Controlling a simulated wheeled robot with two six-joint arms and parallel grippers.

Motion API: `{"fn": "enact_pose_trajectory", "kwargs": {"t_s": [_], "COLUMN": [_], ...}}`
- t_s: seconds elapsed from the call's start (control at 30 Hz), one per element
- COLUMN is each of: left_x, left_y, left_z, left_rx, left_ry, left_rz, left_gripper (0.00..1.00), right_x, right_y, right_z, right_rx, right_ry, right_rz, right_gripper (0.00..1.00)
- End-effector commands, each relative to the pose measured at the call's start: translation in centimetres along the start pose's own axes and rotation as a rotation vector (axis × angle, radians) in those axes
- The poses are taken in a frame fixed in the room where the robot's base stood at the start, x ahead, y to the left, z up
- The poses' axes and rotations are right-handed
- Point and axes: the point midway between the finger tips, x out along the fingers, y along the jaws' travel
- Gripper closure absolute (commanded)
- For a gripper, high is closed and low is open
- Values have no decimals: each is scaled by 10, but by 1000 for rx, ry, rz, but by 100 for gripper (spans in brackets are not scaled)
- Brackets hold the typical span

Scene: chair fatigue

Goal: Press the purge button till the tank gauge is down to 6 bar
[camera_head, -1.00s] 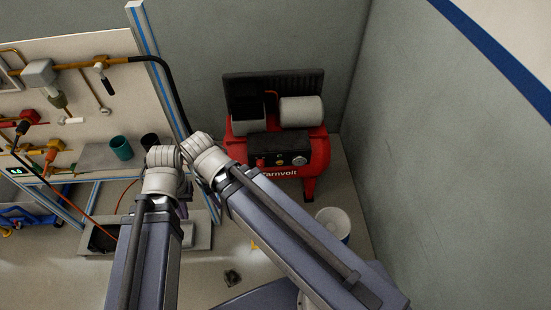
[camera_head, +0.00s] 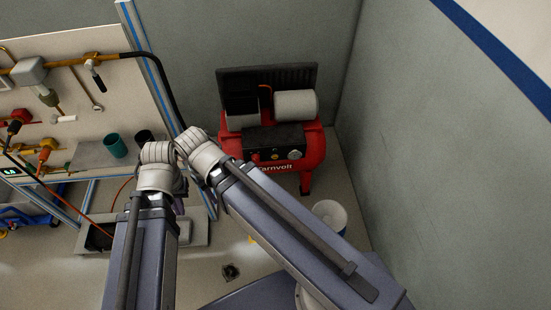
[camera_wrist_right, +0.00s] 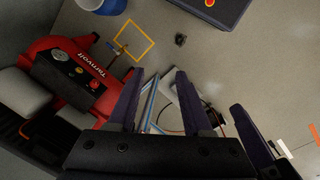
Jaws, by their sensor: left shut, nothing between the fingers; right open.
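The red compressor (camera_head: 313,150) stands by the back wall in the head view, and its tank also shows in the right wrist view (camera_wrist_right: 97,96). Its dark front panel (camera_head: 272,140) carries small red and yellow controls (camera_head: 266,156) and a round pale gauge (camera_head: 294,154). The gauge reading is too small to make out, and I cannot tell which control is the purge button. My left gripper (camera_head: 180,207) is small and mostly hidden below its wrist, shut and apart from the compressor. My right gripper (camera_wrist_right: 158,72) is open and empty; my arm hides it in the head view.
A workbench with a tool board (camera_head: 70,85) and a green cup (camera_head: 115,146) stands at the left. A white bucket (camera_head: 329,216) is on the floor right of my arms. A yellow floor square (camera_wrist_right: 134,40) lies by the compressor. A grey wall closes off the right.

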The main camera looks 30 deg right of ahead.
Motion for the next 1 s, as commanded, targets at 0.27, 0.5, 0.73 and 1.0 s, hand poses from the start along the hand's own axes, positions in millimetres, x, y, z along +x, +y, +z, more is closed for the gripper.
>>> {"fn": "enact_pose_trajectory", "kwargs": {"t_s": [0.27,0.5,0.73,1.0], "left_x": [0,0,0,0], "left_y": [0,0,0,0], "left_z": [0,0,0,0], "left_rx": [0,0,0,0], "left_ry": [0,0,0,0], "left_rz": [0,0,0,0], "left_gripper": [100,100,100,100], "right_x": [0,0,0,0], "right_y": [0,0,0,0], "right_z": [0,0,0,0], "right_rx": [0,0,0,0], "right_ry": [0,0,0,0], "right_rz": [0,0,0,0], "right_gripper": [61,88,100,100]}}
